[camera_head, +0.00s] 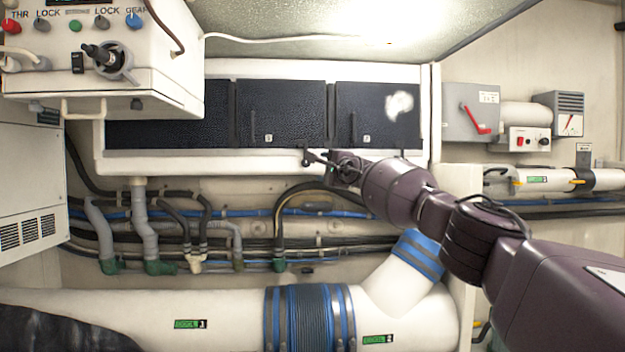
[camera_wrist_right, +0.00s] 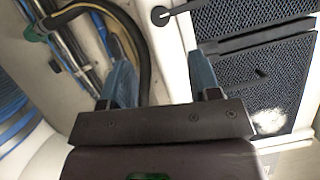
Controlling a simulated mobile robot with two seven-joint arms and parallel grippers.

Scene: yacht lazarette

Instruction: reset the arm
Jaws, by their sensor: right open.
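My right arm comes in from the right in the head view, and its gripper (camera_head: 343,165) is in front of the white lower edge of the dark-panelled locker. In the right wrist view the two blue-grey fingers of my right gripper (camera_wrist_right: 163,78) stand wide apart with nothing between them. A small dark lever (camera_wrist_right: 162,15) on the white frame shows beyond the fingers; it also appears by the gripper in the head view (camera_head: 312,158). I cannot tell whether the gripper touches the frame. My left gripper is not in view.
Dark mesh panels (camera_head: 281,112) line the white locker; the right one has a white patch (camera_head: 399,104). Hoses (camera_head: 145,225) run below. A large white pipe (camera_head: 225,315) crosses the bottom. A control box (camera_head: 150,65) hangs upper left. A grey switch box (camera_head: 470,112) is at right.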

